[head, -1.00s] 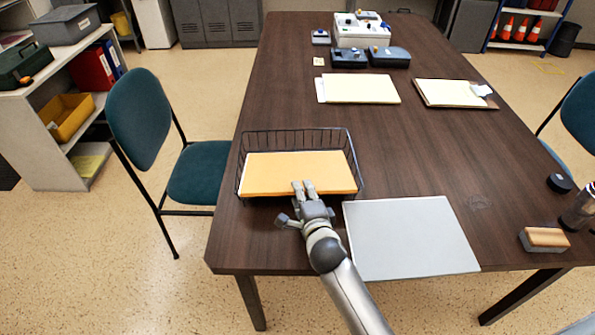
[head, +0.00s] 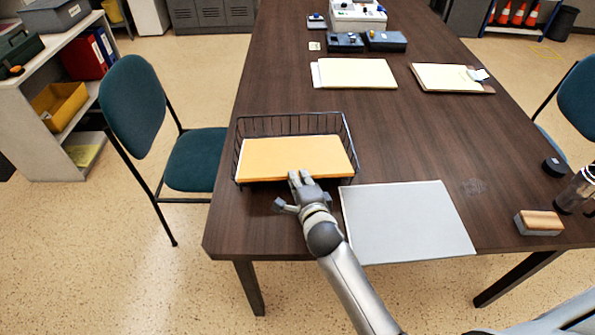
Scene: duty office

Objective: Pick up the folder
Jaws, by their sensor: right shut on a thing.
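An orange-yellow folder (head: 295,155) lies in a black wire tray (head: 352,152) near the table's near left corner. My right gripper (head: 301,178) is at the tray's front side, its fingers shut on the folder's near edge. The folder still appears to lie flat within the tray; whether it is lifted at all I cannot tell. The fingertips hide a small part of its near edge. My left gripper is not in view.
A grey flat board (head: 405,222) lies right of the tray. Paper pads (head: 355,73) and a clipboard (head: 450,78) lie farther back. A wood-topped eraser (head: 539,222) sits at the right. A teal chair (head: 135,105) stands left. The table's middle is clear.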

